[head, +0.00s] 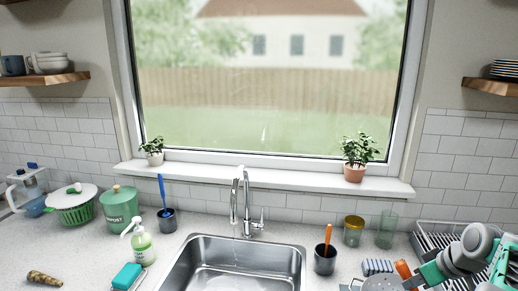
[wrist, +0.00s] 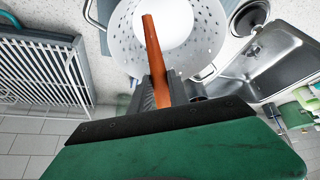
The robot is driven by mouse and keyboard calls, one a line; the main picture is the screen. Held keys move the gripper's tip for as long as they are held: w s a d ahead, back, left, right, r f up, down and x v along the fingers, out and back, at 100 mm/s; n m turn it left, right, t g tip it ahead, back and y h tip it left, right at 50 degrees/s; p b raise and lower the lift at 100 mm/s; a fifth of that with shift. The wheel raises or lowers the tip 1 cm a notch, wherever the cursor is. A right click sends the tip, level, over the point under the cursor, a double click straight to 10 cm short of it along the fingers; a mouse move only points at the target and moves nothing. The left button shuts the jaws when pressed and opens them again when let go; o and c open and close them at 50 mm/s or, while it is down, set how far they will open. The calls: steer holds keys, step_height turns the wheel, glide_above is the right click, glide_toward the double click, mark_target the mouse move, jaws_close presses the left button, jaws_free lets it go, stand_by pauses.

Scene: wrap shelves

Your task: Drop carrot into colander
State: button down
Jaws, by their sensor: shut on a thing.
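My gripper (wrist: 160,82) is shut on an orange carrot (wrist: 152,45), which sticks out past the fingertips. The colander (wrist: 188,62), white with small holes and wire handles, lies beyond and below the carrot in the wrist view. The carrot overlaps the colander in that picture and appears held above it. A pale round surface shows inside the colander. In the head view the carrot (head: 402,268) shows as an orange patch by my arm at lower right. The colander is mostly cut off at the bottom edge there.
The sink (head: 238,262) is left of my arm, with a faucet (head: 236,205) behind. A dark cup (head: 325,260) with an orange-handled tool stands beside it. A dish rack (head: 440,236) is at right. A brown tapered thing (head: 45,278) lies far left.

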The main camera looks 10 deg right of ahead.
steer(key=shift+f, duration=0.35)
steer(key=shift+r, duration=0.1)
steer(key=c, duration=1.2)
jaws_free()
steer(key=shift+o, duration=0.2)
steer(key=a+v, duration=0.1)
steer(key=v, duration=0.7)
steer(key=w+a+f+m+g, duration=0.1)
steer(key=w+a, duration=0.1)
steer(key=a, duration=0.9)
steer(key=w+a+f, duration=0.1)
steer(key=w+a, duration=0.1)
steer(key=a, duration=0.8)
steer(key=s+a+f, duration=0.2)
steer(key=s+a, duration=0.2)
steer(key=a, duration=0.1)
steer(key=s+a+f+m+h, duration=0.1)
steer(key=s+a+f, duration=0.1)
steer(key=s+a, duration=0.2)
steer(key=shift+s+a+f+m+g, duration=0.3)
steer(key=shift+a+f, duration=0.1)
steer(key=shift+a, duration=0.1)
